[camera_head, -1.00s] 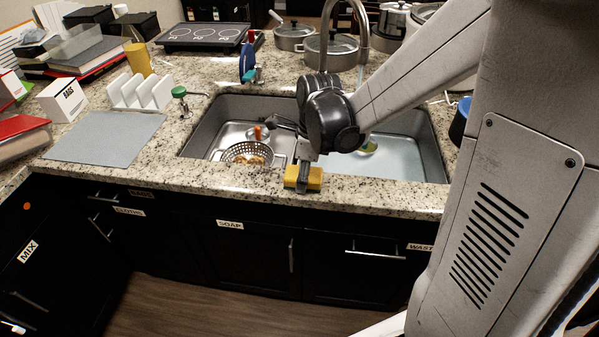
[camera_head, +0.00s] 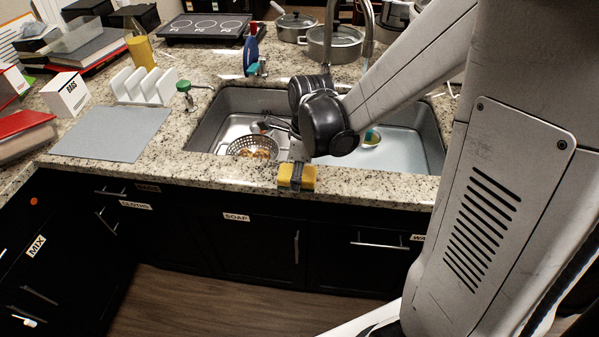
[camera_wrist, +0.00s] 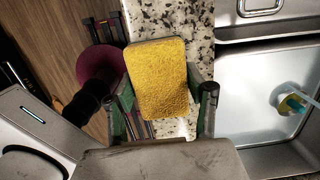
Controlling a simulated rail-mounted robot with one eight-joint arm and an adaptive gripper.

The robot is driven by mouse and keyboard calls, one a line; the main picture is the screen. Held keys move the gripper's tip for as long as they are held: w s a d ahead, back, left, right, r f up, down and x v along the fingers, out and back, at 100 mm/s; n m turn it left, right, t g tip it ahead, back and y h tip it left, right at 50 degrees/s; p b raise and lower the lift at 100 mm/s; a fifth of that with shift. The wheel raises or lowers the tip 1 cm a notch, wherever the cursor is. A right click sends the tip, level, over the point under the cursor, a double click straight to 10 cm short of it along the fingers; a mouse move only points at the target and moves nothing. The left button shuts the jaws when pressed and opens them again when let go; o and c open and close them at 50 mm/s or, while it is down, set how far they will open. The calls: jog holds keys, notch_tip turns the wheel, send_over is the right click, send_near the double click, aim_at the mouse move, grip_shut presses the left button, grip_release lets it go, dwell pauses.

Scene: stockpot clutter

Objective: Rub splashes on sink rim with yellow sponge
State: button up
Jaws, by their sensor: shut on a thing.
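My gripper (camera_head: 296,178) is shut on the yellow sponge (camera_head: 309,179), which shows on both sides of the fingers. It is over the speckled counter strip (camera_head: 375,186) along the front of the sink (camera_head: 405,153). In the wrist view the sponge (camera_wrist: 158,75) lies between the fingers, with its broad yellow face visible. The strip's speckled surface shows beyond and beside it, and the steel basin (camera_wrist: 262,88) is to the right. I cannot tell whether the sponge touches the stone. No splashes can be made out; the sponge and gripper hide part of the strip.
A colander (camera_head: 252,147) with food sits in the left of the sink. The faucet (camera_head: 364,40) rises behind it. A green-topped dispenser (camera_head: 185,95) and a white rack (camera_head: 145,87) stand left. A scrubber (camera_head: 372,137) lies in the right basin.

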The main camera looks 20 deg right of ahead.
jog(key=shift+w+d+f+b, duration=0.1)
jog(key=shift+w+d+b, duration=0.1)
jog(key=shift+w+d, duration=0.3)
jog(key=shift+w+d+f+b, duration=0.15)
jog(key=shift+w+d, duration=0.1)
jog(key=shift+w, duration=0.4)
jog(key=shift+w+d+r, duration=0.25)
jog(key=shift+w+d, duration=0.05)
jog(key=shift+w, duration=0.35)
jog(key=shift+s+f+b, duration=0.1)
jog(key=shift+s+b, duration=0.15)
jog(key=shift+b, duration=0.05)
jog(key=shift+s+a, duration=0.65)
jog(key=shift+s, duration=0.35)
jog(key=shift+s+a, duration=0.4)
jog(key=shift+s, duration=0.25)
notch_tip(320, 180, up, 3)
jog(key=shift+w+r+p, duration=0.15)
jog(key=shift+p, duration=0.6)
jog(key=shift+r, duration=0.35)
jog(key=shift+r+p, duration=0.65)
jog(key=shift+p, duration=0.1)
jog(key=shift+r+p, duration=1.05)
jog(key=shift+r, duration=0.55)
